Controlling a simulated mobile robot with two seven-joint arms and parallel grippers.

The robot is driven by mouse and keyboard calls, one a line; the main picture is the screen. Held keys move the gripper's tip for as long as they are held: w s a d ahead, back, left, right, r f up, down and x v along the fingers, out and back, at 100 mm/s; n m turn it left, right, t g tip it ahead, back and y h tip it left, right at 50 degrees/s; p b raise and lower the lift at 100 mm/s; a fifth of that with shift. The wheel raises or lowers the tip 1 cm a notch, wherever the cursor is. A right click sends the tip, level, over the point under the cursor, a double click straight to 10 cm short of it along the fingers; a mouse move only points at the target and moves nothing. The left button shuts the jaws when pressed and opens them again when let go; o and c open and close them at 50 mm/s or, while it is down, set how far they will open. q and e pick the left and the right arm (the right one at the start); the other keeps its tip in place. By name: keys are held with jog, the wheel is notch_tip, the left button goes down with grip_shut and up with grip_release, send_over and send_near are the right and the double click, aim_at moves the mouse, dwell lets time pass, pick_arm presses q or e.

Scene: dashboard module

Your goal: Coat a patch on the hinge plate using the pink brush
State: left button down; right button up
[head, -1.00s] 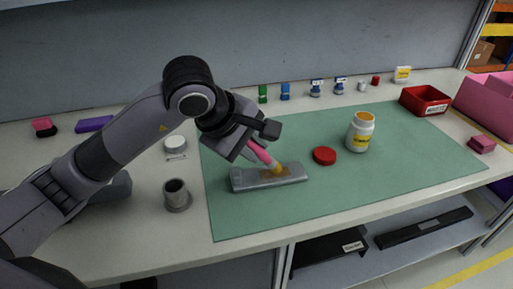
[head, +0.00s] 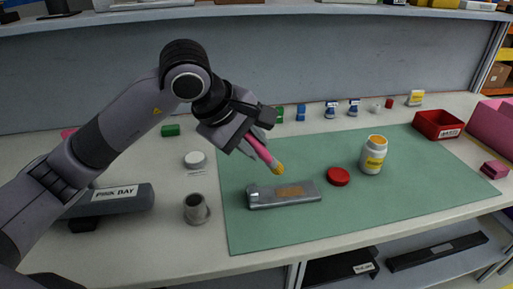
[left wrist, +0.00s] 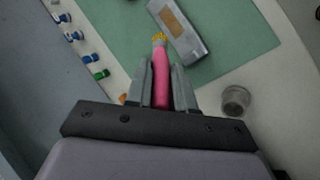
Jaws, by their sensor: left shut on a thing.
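My left gripper (head: 248,141) is shut on the pink brush (head: 262,153), which also shows in the left wrist view (left wrist: 162,88). The brush points down and to the right, its yellow-stained bristles (head: 278,169) in the air above the hinge plate. The grey metal hinge plate (head: 262,198) lies on the green mat (head: 355,211) and bears an orange-brown patch (head: 290,191) on its top. An open white jar (head: 373,160) with a yellow label and orange-yellow contents stands to the right. Its red lid (head: 338,177) lies beside it. My right gripper is not in view.
A grey cup (head: 196,209) and a white round container (head: 194,159) stand left of the mat. A bin labelled PINK BAY (head: 118,201) sits beneath my arm. A red tray (head: 438,124) and pink boxes are at the right. Several small bottles line the back.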

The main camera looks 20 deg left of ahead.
pick_arm(q)
jog(key=shift+r+p, duration=0.35)
jog(key=shift+r, duration=0.7)
jog(key=shift+f, duration=0.15)
jog(key=shift+f+b, duration=0.35)
jog(key=shift+b, duration=0.25)
jog(key=shift+r, duration=0.1)
jog(key=shift+a, duration=0.15)
